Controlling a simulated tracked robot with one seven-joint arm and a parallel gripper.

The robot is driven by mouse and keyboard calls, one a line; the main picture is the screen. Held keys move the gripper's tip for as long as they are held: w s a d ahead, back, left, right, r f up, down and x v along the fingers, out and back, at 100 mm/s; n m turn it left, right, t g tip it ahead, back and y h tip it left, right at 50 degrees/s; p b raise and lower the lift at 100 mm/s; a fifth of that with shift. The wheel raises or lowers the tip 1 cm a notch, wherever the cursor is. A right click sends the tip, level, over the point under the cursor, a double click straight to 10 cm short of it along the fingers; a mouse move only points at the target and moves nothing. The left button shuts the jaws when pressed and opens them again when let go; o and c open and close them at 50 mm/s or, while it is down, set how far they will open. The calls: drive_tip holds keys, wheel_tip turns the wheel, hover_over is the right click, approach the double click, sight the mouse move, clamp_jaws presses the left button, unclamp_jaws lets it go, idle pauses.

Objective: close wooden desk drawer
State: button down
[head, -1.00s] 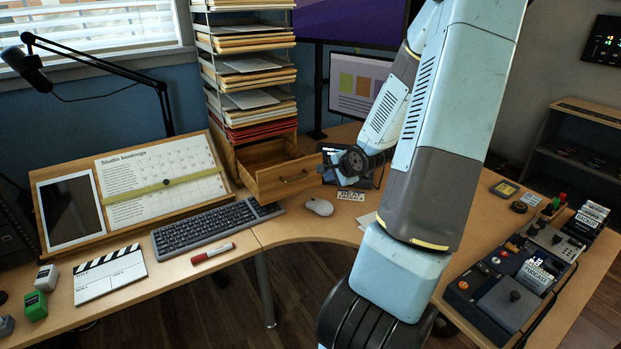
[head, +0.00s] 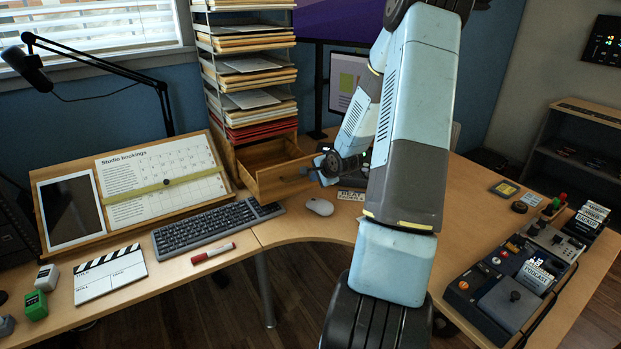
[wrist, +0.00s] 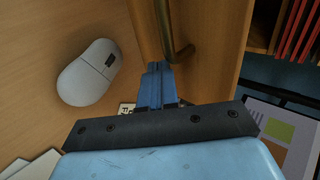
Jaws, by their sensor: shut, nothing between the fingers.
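The wooden desk drawer (head: 272,187) sits under the paper shelf and stands pulled out, its inside showing from above.
A white mouse (head: 319,207) lies just in front of the drawer, with a keyboard (head: 217,226) to its left. A small label card (head: 350,195) is near my gripper. A monitor (head: 345,80) stands behind. A control panel (head: 510,290) lies at the right.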

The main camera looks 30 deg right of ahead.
drive_tip(key=shift+w, duration=0.4)
drive_tip(key=shift+a, duration=0.6)
drive_tip(key=shift+w+d, duration=0.1)
drive_tip(key=shift+d, duration=0.15)
drive_tip(key=w, duration=0.9)
drive_tip(key=w+d, duration=0.1)
drive_tip(key=w, duration=0.4)
drive_tip(key=shift+w, duration=0.25)
drive_tip(key=w, duration=0.2)
drive_tip(key=w+a, duration=0.1)
drive_tip(key=w, duration=0.1)
drive_tip(key=w+a, duration=0.1)
drive_tip(key=w, duration=0.1)
drive_tip(key=shift+w, duration=0.2)
drive_tip(key=shift+w+d+r, duration=0.15)
drive_tip(key=shift+w+r, duration=0.05)
